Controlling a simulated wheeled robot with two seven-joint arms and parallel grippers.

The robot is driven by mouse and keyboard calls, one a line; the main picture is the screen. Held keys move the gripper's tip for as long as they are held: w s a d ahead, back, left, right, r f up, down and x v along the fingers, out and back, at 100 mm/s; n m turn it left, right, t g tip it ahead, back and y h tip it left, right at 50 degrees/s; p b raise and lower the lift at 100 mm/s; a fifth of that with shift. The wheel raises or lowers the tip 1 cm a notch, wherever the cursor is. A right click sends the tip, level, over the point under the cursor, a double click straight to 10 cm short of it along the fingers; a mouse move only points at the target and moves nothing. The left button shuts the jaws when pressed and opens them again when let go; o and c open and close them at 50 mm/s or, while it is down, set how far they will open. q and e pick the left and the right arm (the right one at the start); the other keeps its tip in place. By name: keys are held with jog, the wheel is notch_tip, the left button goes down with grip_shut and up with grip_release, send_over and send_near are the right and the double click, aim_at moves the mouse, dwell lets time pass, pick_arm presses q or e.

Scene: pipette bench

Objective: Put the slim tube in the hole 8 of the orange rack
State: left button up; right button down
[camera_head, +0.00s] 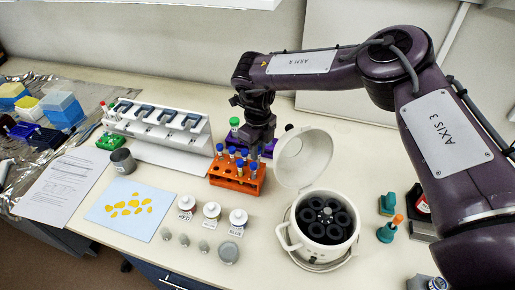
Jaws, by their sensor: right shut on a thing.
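The orange rack (237,181) stands mid-bench and holds several blue-capped tubes. Its hole numbers are too small to read, so I cannot pick out hole 8. My right gripper (261,140) points down just behind the rack's right side, over a purple rack (269,150). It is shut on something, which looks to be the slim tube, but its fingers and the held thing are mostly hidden. I cannot tell whether the tube is clear of the purple rack. A green-capped tube (234,124) stands left of the gripper. My left gripper is not in view.
An open-lidded white centrifuge (326,246) stands right of the orange rack. A pipette stand (160,127) is to the left. White bottles (211,210) stand in front, with a blue sheet (129,208) to their left.

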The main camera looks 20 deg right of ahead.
jog(key=shift+f, duration=0.15)
jog(key=shift+f+b, duration=0.5)
jog(key=shift+f, duration=0.35)
jog(key=c, duration=1.2)
grip_release()
jog(key=shift+c, duration=0.2)
jog(key=shift+r+b, duration=0.3)
jog(key=shift+r, duration=0.15)
notch_tip(320, 180, up, 7)
jog(key=shift+f+b, duration=0.1)
jog(key=shift+b, duration=0.85)
